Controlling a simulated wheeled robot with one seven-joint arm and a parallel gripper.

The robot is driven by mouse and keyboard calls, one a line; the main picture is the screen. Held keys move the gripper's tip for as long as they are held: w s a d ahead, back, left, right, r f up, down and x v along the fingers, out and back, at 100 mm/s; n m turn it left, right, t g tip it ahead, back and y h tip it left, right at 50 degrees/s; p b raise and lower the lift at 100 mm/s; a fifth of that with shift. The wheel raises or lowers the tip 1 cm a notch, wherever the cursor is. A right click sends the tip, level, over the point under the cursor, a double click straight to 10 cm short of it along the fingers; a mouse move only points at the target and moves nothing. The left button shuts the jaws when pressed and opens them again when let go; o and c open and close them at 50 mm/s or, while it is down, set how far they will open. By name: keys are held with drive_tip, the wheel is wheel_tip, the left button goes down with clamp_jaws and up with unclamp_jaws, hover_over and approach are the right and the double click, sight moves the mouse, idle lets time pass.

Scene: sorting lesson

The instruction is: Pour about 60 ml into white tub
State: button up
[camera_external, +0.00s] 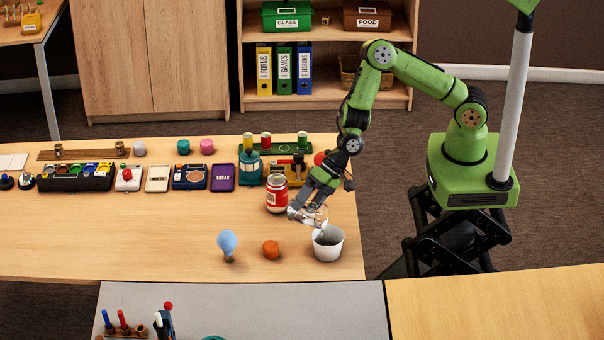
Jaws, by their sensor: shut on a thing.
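The white tub (328,247) stands upright near the right end of the wooden table. My gripper (308,208) is above it and slightly to its left, shut on a clear glass vessel (310,216). The vessel is tilted, with its lower right side just over the tub's rim. A pale streak shows between the vessel and the tub's opening; I cannot tell how much liquid is in either. The tub's inside is mostly hidden.
A red and white can (277,195) stands close left of the vessel. An orange round piece (271,249) and a light blue bulb (228,244) are left of the tub. Coloured boxes and trays line the table's back. The front left of the table (110,240) is clear.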

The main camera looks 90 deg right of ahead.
drive_tip(key=shift+s+a+r+n+t+h+b, duration=0.3)
drive_tip(key=shift+s+r+n+t+h+b, duration=0.15)
drive_tip(key=shift+t+b, duration=0.25)
idle(0.6)
